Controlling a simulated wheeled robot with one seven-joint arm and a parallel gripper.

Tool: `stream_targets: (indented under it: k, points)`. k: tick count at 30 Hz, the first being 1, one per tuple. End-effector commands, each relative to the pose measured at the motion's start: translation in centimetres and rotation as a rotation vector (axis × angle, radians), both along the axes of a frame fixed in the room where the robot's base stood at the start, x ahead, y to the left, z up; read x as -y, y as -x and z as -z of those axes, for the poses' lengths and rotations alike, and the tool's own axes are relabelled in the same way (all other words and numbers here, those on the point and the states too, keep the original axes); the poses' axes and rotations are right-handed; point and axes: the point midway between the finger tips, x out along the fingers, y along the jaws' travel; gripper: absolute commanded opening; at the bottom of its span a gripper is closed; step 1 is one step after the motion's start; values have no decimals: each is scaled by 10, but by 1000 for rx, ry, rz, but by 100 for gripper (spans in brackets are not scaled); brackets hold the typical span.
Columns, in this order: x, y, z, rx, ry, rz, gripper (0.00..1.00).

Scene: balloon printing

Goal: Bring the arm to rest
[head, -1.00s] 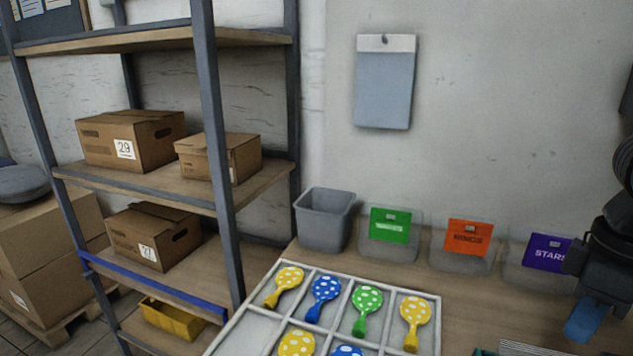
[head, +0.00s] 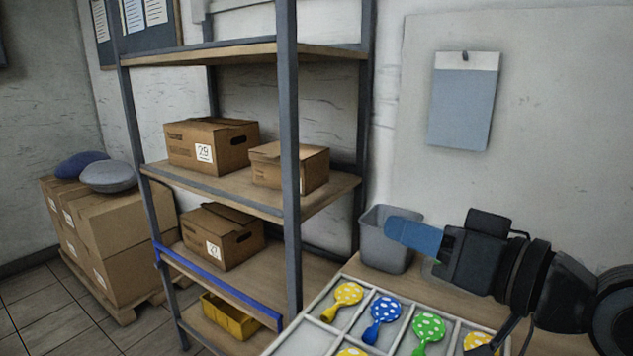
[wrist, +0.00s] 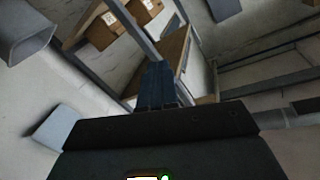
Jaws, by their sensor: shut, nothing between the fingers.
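My gripper (head: 398,231) reaches in from the right in the head view, pointing left. Its blue fingers are shut with nothing between them. It is in front of the grey bin (head: 376,256) and above the back of the table, behind the white divided tray (head: 320,324). In the wrist view the blue fingers (wrist: 158,85) are together and empty, pointing towards the shelf. The tray holds several spotted balloons, among them a yellow (head: 347,294), a blue (head: 383,310) and a green one (head: 429,328). My arm hides the coloured labelled bins.
A metal shelf (head: 290,170) with cardboard boxes (head: 212,146) stands left of the table. More boxes (head: 110,240) are stacked on a pallet further left. A grey pad (head: 463,108) hangs on the wall. Open floor (head: 40,310) shows at lower left.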

Motion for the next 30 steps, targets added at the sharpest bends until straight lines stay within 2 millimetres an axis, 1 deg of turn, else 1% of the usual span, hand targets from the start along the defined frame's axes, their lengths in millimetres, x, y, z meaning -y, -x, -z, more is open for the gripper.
stream_targets:
  k: [1,4,8,11,14,17,20,23,26,27,29,30]
  points:
    - [-5,2,2,9,-59,25,0]
    - [-6,6,5,32,-153,96,0]
    - [-4,14,20,38,-251,196,0]
    - [-1,25,38,31,-303,279,0]
    - [4,40,60,16,-336,363,0]
    - [8,60,86,-8,-346,446,0]
    - [14,85,112,-32,-331,525,0]
    - [20,114,140,-60,-294,597,0]
    - [27,147,164,-83,-235,658,0]
    - [30,161,173,-91,-207,677,0]
    - [36,183,186,-104,-156,704,0]
    - [39,198,194,-109,-120,718,0]
